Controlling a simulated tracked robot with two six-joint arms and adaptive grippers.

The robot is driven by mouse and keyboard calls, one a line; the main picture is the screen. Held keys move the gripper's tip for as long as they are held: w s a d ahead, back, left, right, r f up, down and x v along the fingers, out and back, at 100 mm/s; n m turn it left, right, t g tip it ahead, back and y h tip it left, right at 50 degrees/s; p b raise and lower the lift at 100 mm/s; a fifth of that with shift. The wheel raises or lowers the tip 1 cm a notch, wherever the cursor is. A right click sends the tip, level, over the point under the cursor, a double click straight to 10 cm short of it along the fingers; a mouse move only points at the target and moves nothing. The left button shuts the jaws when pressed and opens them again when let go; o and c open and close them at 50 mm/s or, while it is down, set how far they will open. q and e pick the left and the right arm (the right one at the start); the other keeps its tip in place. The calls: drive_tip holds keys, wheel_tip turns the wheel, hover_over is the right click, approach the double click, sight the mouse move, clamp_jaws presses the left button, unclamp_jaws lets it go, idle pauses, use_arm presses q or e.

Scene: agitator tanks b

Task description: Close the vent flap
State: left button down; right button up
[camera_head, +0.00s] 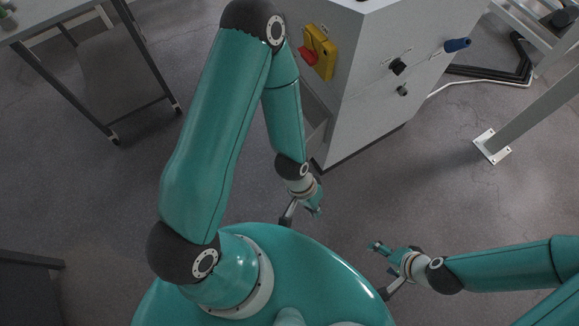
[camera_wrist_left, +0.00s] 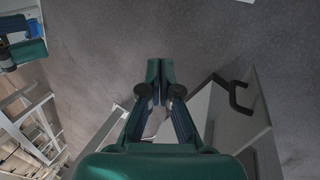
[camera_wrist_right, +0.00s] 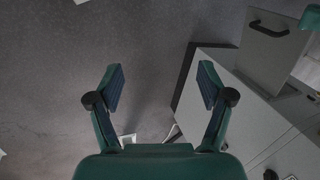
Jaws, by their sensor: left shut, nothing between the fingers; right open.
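The vent flap is a grey panel with a dark bar handle. In the right wrist view the flap (camera_wrist_right: 262,58) stands out from the cabinet side at upper right, with its handle (camera_wrist_right: 268,29) near the outer edge. The left wrist view shows the flap (camera_wrist_left: 232,122) at right, its handle (camera_wrist_left: 238,94) facing the camera. In the head view only a strip shows beside my left arm, which hides the rest. My left gripper (camera_head: 316,207) is shut and empty, below the cabinet in the picture and apart from the flap. My right gripper (camera_head: 376,247) is open and empty, further from it.
The grey cabinet (camera_head: 365,95) carries a yellow switch box (camera_head: 320,52) with a red knob, a black knob (camera_head: 398,67) and a blue-handled fitting (camera_head: 456,45). A table stands at upper left. A metal post (camera_head: 540,105) stands at right. Floor between is clear.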

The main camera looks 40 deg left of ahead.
drive_tip(key=shift+o, duration=1.2)
wheel_tip(320, 180, down, 11)
drive_tip(key=b, duration=0.9)
drive_tip(key=shift+r, duration=0.2)
use_arm(q)
wheel_tip(320, 180, down, 7)
drive_tip(key=w+d+m+g+y+b, duration=0.1)
drive_tip(key=d+m+g+y+b, duration=0.15)
drive_tip(key=m+y+b, duration=0.7)
drive_tip(key=w+a+r+m+t+y+b, duration=0.3)
drive_tip(key=w+a+r+m+y+b, duration=0.15)
drive_tip(key=w+r+m+b, duration=0.4)
drive_tip(key=s+a+f+m+b, duration=0.1)
drive_tip(key=a+f+b, duration=0.1)
drive_tip(key=a+f, duration=0.6)
drive_tip(key=shift+a+h+b, duration=0.35)
drive_tip(key=shift+a+h, duration=0.05)
drive_tip(key=shift+a, duration=1.1)
use_arm(e)
wheel_tip(320, 180, down, 21)
drive_tip(key=shift+r, duration=0.2)
use_arm(q)
drive_tip(key=shift+f, duration=0.1)
